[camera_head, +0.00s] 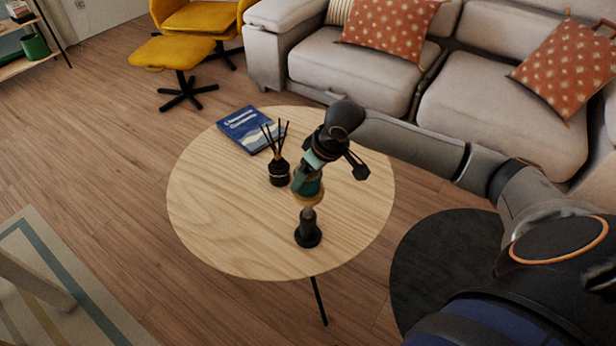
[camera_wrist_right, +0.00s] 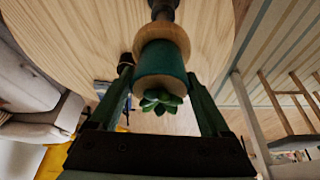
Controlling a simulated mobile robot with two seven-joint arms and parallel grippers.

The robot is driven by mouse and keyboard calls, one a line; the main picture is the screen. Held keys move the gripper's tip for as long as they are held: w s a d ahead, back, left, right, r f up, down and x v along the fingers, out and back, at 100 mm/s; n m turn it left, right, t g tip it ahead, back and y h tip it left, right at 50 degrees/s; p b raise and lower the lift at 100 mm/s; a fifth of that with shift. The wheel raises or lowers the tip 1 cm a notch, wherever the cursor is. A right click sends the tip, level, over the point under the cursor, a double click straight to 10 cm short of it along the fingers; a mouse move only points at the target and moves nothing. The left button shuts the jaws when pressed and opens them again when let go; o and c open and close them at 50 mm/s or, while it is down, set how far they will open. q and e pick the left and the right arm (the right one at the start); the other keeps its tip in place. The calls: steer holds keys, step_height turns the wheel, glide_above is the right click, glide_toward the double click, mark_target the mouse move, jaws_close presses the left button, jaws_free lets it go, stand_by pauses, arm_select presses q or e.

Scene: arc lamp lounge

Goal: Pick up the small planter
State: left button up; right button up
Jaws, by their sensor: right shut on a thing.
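The small planter is a green pot (camera_head: 309,187) with a pale wooden base and a green succulent. It shows large in the right wrist view (camera_wrist_right: 163,63), with the succulent toward the camera. My right gripper (camera_head: 307,174) is shut on the pot, with one finger on each side. In the head view the gripper covers the plant and the upper pot. The planter appears over the round wooden table (camera_head: 215,215), in line with a dark holder; I cannot tell the gap between them. My left gripper is not in view.
The dark holder (camera_head: 308,234) stands near the table's front edge. A black reed diffuser (camera_head: 279,173) stands close left of my gripper, and a blue book (camera_head: 249,128) lies behind. A grey sofa (camera_head: 350,65) is beyond. The table's left part is clear.

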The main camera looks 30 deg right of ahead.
steer(key=c, duration=0.9)
steer(key=shift+r, duration=0.1)
